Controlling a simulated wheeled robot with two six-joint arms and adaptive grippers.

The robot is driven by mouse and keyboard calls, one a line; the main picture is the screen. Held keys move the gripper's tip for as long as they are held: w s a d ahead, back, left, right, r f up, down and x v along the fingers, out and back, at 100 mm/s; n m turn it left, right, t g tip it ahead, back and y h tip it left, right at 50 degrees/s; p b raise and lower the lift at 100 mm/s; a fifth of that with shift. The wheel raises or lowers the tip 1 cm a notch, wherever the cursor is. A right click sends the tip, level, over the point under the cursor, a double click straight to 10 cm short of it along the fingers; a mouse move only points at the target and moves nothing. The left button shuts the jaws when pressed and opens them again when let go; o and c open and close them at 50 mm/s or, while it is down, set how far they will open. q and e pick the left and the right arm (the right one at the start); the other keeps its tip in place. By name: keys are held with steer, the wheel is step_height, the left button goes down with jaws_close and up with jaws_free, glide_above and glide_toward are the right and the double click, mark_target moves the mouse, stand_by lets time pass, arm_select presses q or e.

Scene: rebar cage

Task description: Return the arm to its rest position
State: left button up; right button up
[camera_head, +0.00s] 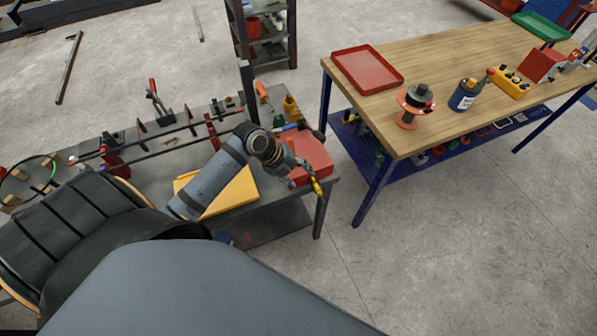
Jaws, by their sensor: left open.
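My left arm (212,178) comes in from the left and reaches out over the grey workbench. My left gripper (309,180) is open near the bench's right end, in front of and above a red box (313,151). A small yellow piece shows by its fingertips; I cannot tell whether it is touching them. My right gripper is not in view.
The grey workbench (150,160) carries long bars, clamps and a yellow panel (237,194) under my arm. A wooden-topped table (430,75) at right holds a red tray (367,69), an orange spool (414,106) and a blue bottle (464,98). Concrete floor lies between.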

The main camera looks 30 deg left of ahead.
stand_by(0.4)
arm_select(q)
steer(key=s+a+n+y, duration=0.1)
steer(key=s+n+y, duration=0.35)
steer(key=n, duration=0.85)
steer(key=s+a+n+y, duration=0.1)
steer(key=s+a+n, duration=0.1)
steer(key=s+n, duration=0.75)
step_height(320, 180, down, 27)
steer(key=a+n+g+b, duration=0.2)
steer(key=n, duration=0.1)
steer(key=s+a+f+b, duration=0.1)
steer(key=s+f, duration=1.6)
steer(key=s, duration=0.1)
steer(key=shift+s+a+f+g, duration=0.2)
steer(key=shift+s+g, duration=0.1)
steer(key=shift+s, duration=0.1)
